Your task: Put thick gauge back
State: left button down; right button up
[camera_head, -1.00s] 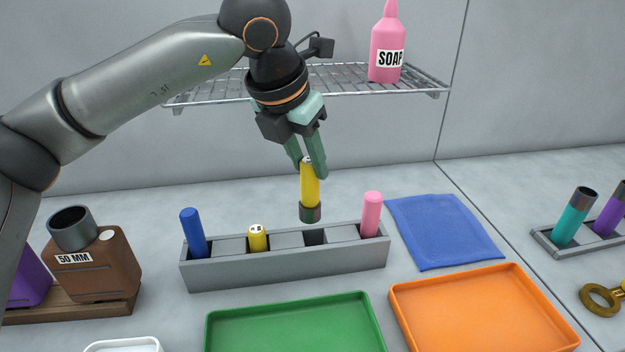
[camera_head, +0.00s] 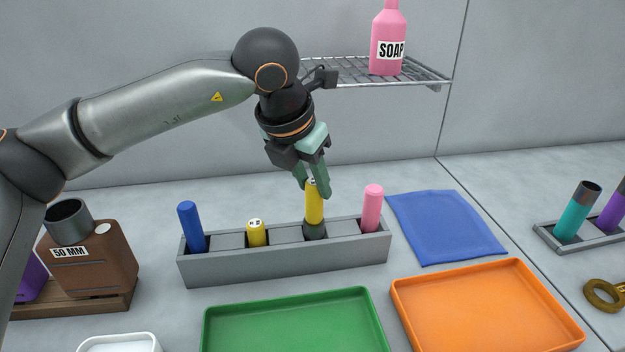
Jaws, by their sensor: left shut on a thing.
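My left gripper (camera_head: 314,188) is shut on the top of a yellow gauge (camera_head: 314,207) with a dark lower end. The gauge stands nearly upright at the grey rack (camera_head: 282,262). Its dark end is at the slot just left of the pink gauge, and its lowest part is hidden by the rack's front wall. In the same rack are a blue gauge (camera_head: 191,228) at the left, a short yellow gauge (camera_head: 257,233) left of the middle, and a pink gauge (camera_head: 372,208) at the right end. My right gripper is not in view.
A green tray (camera_head: 300,322) and an orange tray (camera_head: 488,305) lie in front of the rack. A blue cloth (camera_head: 446,227) lies to its right. A brown 50 MM block (camera_head: 104,262) stands at left. A wire shelf (camera_head: 365,72) holding a soap bottle (camera_head: 388,45) is above.

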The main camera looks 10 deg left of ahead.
pick_arm(q)
jog(key=c, duration=0.5)
grip_release()
jog(key=shift+c, duration=0.2)
jog(key=shift+r, duration=0.1)
jog(key=shift+r+p, duration=0.55)
jog(key=shift+p, duration=0.15)
jog(key=v, duration=1.2)
